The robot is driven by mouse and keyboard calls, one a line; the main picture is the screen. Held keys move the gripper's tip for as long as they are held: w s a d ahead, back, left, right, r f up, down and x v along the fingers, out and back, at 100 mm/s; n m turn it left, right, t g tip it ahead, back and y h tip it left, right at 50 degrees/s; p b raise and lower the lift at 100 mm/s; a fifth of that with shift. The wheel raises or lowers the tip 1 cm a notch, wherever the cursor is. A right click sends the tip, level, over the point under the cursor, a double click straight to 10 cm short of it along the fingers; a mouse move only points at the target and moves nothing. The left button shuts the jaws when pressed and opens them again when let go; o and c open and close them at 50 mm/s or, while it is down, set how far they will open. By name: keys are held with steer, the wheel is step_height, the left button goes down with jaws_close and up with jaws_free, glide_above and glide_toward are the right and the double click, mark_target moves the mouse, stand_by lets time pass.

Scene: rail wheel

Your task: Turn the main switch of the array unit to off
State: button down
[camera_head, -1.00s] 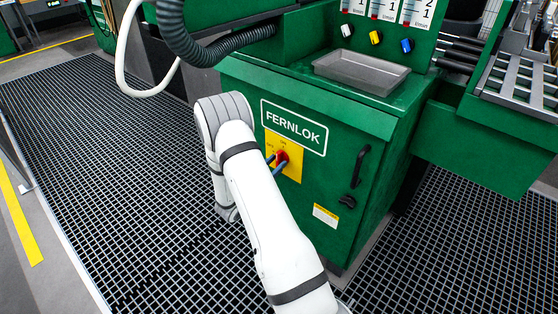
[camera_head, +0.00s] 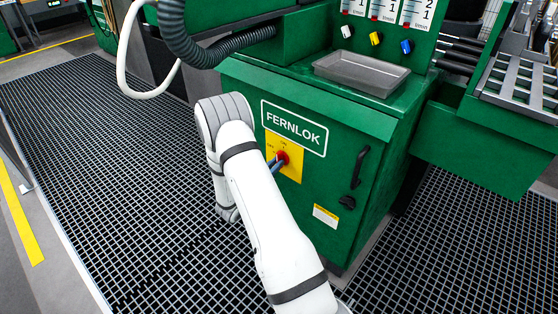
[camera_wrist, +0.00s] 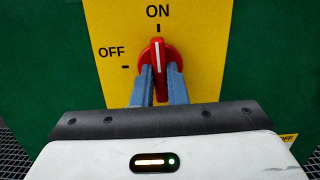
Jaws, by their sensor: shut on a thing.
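The main switch is a red rotary knob (camera_wrist: 158,50) with a white line on a yellow plate (camera_wrist: 215,60). Its white line points up to ON in the wrist view; OFF is marked to the left. In the head view the knob (camera_head: 284,156) shows on the green cabinet's front. My gripper (camera_wrist: 161,72) has its blue-grey fingers shut on the knob's lower part, one finger on each side. In the head view the gripper (camera_head: 276,163) reaches in from the left, partly hidden behind my white arm.
The green FERNLOK cabinet (camera_head: 345,185) has a black door handle (camera_head: 359,167) right of the switch. A grey tray (camera_head: 360,73) lies on top. A dark corrugated hose (camera_head: 205,52) and a white hose (camera_head: 122,65) hang at upper left. Open grating (camera_head: 95,150) covers the floor.

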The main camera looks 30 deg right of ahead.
steer(key=n+p, duration=0.3)
steer(key=n, duration=0.1)
steer(key=shift+n+t+y, duration=0.3)
steer(key=shift+n+t, duration=0.1)
steer(key=shift+r, duration=0.1)
steer(key=shift+s+n+t+y+p, duration=0.15)
steer(key=shift+n+t+y+p, duration=0.25)
steer(key=shift+n+p, duration=1.8)
steer(key=shift+n+b, duration=0.3)
steer(key=shift+b, duration=0.15)
